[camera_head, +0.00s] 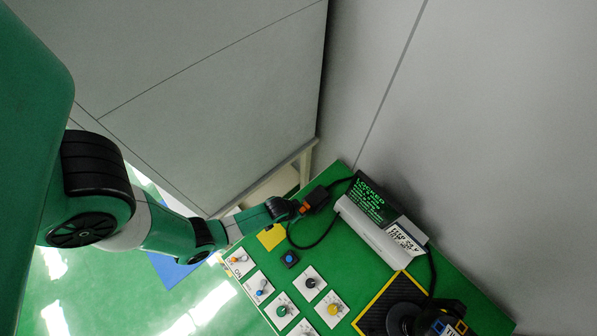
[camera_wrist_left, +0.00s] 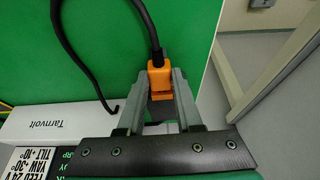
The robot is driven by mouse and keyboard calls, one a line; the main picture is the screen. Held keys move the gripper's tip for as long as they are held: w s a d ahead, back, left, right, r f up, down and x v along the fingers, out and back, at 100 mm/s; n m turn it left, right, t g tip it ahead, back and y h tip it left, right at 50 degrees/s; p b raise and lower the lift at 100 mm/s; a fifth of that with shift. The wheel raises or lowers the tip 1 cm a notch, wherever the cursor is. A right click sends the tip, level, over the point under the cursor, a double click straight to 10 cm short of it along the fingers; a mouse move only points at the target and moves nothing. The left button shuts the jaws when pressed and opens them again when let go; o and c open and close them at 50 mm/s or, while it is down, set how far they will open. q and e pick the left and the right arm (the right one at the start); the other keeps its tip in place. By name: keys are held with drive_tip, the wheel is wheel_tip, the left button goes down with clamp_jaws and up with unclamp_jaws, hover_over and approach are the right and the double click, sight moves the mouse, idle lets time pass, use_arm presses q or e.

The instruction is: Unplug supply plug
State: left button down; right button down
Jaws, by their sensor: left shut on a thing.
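The orange supply plug (camera_wrist_left: 160,80) is between the fingers of my left gripper (camera_wrist_left: 159,76) in the left wrist view, with a black cable running up from it. In the head view the left gripper (camera_head: 303,207) is at the far-left edge of the green bench, shut on the orange plug (camera_head: 307,207). The fingers cover the plug's sides. Whether the plug sits in a socket is hidden. The white supply unit (camera_head: 376,232) has a dark screen reading LOCKED (camera_head: 368,200); its side, marked Tarnvolt (camera_wrist_left: 65,124), shows in the wrist view. My right gripper is out of view.
The green bench top (camera_head: 340,275) holds several switches and knobs on white plates (camera_head: 258,287), a blue button (camera_head: 290,258) and a yellow patch (camera_head: 271,237). A black device stands on a yellow-edged mat (camera_head: 365,322). Grey walls stand close behind. The plug's cable loops near the unit.

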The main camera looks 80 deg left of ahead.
use_arm(q)
drive_tip(key=shift+s, duration=0.1)
idle(0.3)
drive_tip(key=shift+s+d, duration=0.2)
drive_tip(key=shift+s, duration=0.1)
drive_tip(key=shift+s+d+p, duration=0.35)
drive_tip(key=shift+s+p, duration=0.05)
drive_tip(key=shift+s, duration=0.2)
drive_tip(key=shift+s+d+f+p, duration=0.1)
drive_tip(key=shift+s+d+p, duration=0.2)
drive_tip(key=shift+s, duration=0.35)
drive_tip(key=shift+s+d+p, duration=0.1)
drive_tip(key=shift+s+d, duration=0.3)
drive_tip(key=shift+s, duration=0.2)
wheel_tip(320, 180, up, 4)
drive_tip(key=p, duration=0.4)
idle(0.3)
